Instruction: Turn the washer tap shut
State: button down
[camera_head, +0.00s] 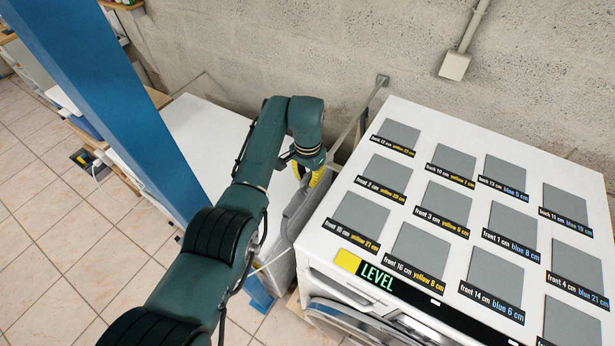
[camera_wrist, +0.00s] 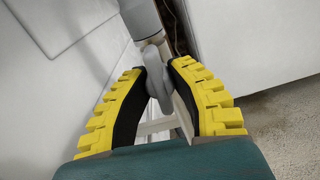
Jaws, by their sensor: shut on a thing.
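The washer tap (camera_wrist: 157,75) shows in the wrist view as a grey rounded handle below a grey pipe end (camera_wrist: 140,18). My gripper (camera_wrist: 155,66) has its yellow, black-padded fingers on either side of the handle and is shut on it. In the head view my gripper (camera_head: 317,177) reaches down into the gap left of the washer (camera_head: 318,252), and the tap is hidden there. I cannot tell from these views how far the tap is turned.
The washer's white top bears several grey squares with labels and a LEVEL strip (camera_head: 385,281). A white surface (camera_head: 205,130) lies left of the gap. A block wall (camera_head: 285,45) stands behind, with a slanted grey bar (camera_head: 362,109). A blue post (camera_head: 105,100) stands left of my arm.

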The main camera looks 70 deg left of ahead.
jog(key=m, duration=0.8)
jog(key=shift+m, duration=0.4)
jog(key=m, duration=0.4)
jog(key=shift+b, duration=0.3)
jog(key=shift+m, duration=1.9)
jog(key=c, duration=0.9)
grip_release()
jog(key=shift+o, duration=0.2)
jog(key=shift+r, duration=0.1)
